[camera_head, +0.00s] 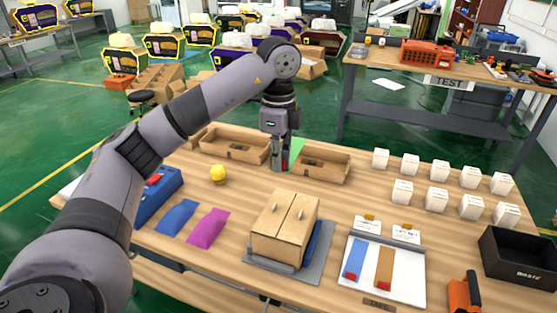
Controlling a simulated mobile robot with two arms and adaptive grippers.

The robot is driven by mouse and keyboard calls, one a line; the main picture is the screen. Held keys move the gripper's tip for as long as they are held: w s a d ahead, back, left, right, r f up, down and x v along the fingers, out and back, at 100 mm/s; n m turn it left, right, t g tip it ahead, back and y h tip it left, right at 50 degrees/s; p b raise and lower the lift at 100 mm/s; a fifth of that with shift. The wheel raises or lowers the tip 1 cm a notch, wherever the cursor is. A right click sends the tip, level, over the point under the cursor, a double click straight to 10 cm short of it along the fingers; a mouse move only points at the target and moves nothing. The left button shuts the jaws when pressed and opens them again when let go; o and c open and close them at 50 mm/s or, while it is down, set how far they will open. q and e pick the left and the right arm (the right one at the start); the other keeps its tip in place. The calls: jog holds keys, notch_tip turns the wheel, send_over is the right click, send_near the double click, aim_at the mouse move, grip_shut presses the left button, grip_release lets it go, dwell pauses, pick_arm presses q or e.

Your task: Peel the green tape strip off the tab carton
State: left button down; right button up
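My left gripper (280,165) points down at the back of the wooden table, between two open brown cardboard trays. The left cardboard tray (235,152) is beside it on the left, and the right cardboard tray (312,172) is just to its right. A bright green patch (296,148), which looks like the green tape strip, shows right behind the gripper. The gripper hides part of it, so I cannot tell where it is attached or whether the fingers touch it. The fingers look close together, but whether they hold anything is unclear. My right gripper is not in view.
A wooden two-door box (285,228) stands mid-table, with a yellow ball (217,173) and blue and purple pouches (207,228) to its left. A white tray (400,285), several white boxes (410,163) and a black bin (520,258) fill the right.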

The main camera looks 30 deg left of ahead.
pick_arm(q)
jog(key=shift+r+p, duration=1.6)
jog(key=shift+r, duration=0.2)
